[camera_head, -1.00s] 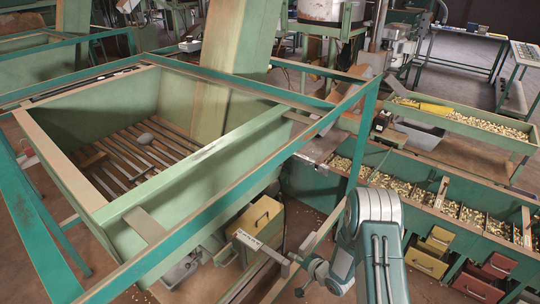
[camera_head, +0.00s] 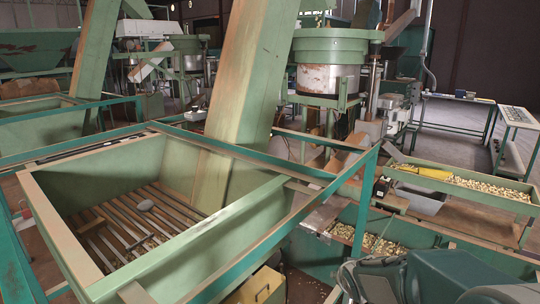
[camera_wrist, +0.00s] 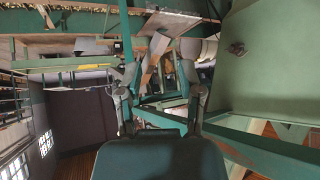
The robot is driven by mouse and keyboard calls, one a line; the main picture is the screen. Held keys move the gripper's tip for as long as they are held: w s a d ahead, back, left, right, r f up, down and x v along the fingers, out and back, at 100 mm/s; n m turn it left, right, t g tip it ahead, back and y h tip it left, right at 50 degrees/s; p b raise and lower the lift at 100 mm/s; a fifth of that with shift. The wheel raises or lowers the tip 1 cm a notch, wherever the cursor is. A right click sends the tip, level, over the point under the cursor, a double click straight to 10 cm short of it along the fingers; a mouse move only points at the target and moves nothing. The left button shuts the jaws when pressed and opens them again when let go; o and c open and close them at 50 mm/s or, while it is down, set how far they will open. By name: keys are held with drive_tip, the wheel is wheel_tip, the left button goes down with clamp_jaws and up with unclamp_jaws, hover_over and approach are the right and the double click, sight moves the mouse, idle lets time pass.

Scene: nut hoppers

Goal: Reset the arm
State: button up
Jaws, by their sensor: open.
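In the wrist view my gripper (camera_wrist: 160,78) is open, with its two fingers apart and no object seen between them. The wrist view looks turned over, with nut bins along its top edge. In the head view parts of my arm lie low at the bottom right, and my fingertips cannot be made out there. The large green hopper (camera_head: 150,262) stands at the left, with a slatted grate (camera_head: 112,228) inside. A small grey lump (camera_head: 144,205) rests on the slats.
A teal frame (camera_head: 345,187) surrounds the hopper, and a sloping chute (camera_head: 240,75) rises from it. A nut tray (camera_head: 490,190) holds a yellow object (camera_head: 427,173). A yellow box (camera_head: 262,287) is below the hopper. A round green-rimmed bowl (camera_head: 330,70) stands behind. Open floor shows at the right.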

drive_tip(key=s+a+r+g, duration=0.1)
drive_tip(key=s+r, duration=0.2)
drive_tip(key=s, duration=0.5)
drive_tip(key=s+r+n+g, duration=0.1)
drive_tip(key=s+r, duration=0.2)
drive_tip(key=s, duration=0.6)
drive_tip(key=s+a+r+n+g, duration=0.1)
drive_tip(key=s+r, duration=0.3)
drive_tip(key=s, duration=0.5)
drive_tip(key=shift+s+a+y, duration=0.2)
drive_tip(key=shift+a+y, duration=0.1)
drive_tip(key=shift+a, duration=0.05)
drive_tip(key=shift+s, duration=0.1)
